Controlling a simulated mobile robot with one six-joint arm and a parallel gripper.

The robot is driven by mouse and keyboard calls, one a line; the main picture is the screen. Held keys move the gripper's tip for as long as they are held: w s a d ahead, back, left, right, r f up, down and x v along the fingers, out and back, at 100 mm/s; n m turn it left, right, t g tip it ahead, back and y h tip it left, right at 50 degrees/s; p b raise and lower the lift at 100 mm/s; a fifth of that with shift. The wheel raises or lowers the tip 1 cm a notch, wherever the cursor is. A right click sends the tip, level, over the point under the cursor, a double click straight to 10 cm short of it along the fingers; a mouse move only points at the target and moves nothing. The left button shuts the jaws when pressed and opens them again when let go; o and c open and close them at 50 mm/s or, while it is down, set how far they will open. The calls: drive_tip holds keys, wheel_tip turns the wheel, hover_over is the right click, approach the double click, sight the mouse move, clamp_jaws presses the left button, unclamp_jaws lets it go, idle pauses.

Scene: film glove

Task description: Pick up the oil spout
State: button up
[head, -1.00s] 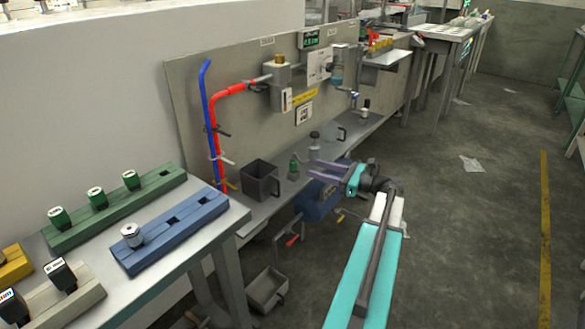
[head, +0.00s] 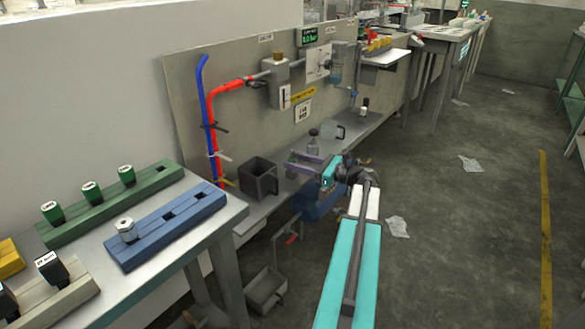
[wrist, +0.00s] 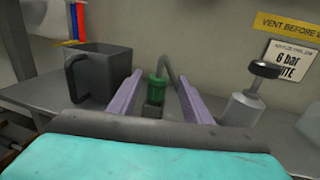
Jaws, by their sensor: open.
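The oil spout (wrist: 157,90) looks like a small green can with a thin, curved grey spout, upright on the grey shelf in the wrist view. My gripper (wrist: 160,78) is open, with its two purple fingers to the left and right of the green can in that view. No contact with the can shows. The lower part of the can is partly hidden by my gripper's body. In the head view my gripper (head: 298,162) is over the shelf's front edge and mostly hides the can.
A dark square jug (head: 259,179) stands left of my gripper on the shelf (head: 262,212). A grey bottle with a black knob (wrist: 242,107) stands close on the right. A panel (head: 240,130) with pipes rises behind. A blue tank (head: 318,203) is below the shelf.

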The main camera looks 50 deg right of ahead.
drive_tip(key=shift+w, duration=0.25)
drive_tip(key=shift+w+a+f+b, duration=0.15)
drive_tip(key=shift+w+a+b, duration=0.25)
drive_tip(key=shift+w+b, duration=0.25)
drive_tip(key=shift+b+x, duration=0.5)
drive_tip(key=shift+x, duration=1.35)
drive_tip(key=c, duration=1.1)
drive_tip(key=shift+c, duration=0.2)
